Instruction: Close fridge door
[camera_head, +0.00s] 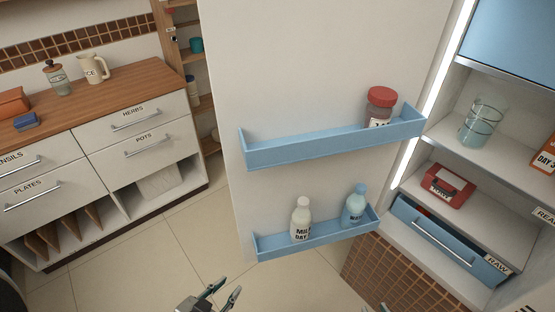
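The white fridge door (320,60) stands wide open, its inner face toward me. It carries an upper blue shelf (330,142) with a red-lidded jar and a lower blue shelf (318,239) with a milk bottle (301,219) and a blue bottle (354,205). The fridge interior (480,80) is exposed at the right. My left gripper (230,287) is at the bottom edge, below and left of the lower shelf, open and empty, apart from the door. A small dark tip at the bottom edge may be my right gripper (383,308); its fingers are mostly cut off.
Inside the fridge are a glass jug (481,122), a red container (446,186) and a blue drawer (440,240) marked RAW. A cabinet with a wooden top (118,83) stands at the left. Tiled floor (150,255) is clear between cabinet and door.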

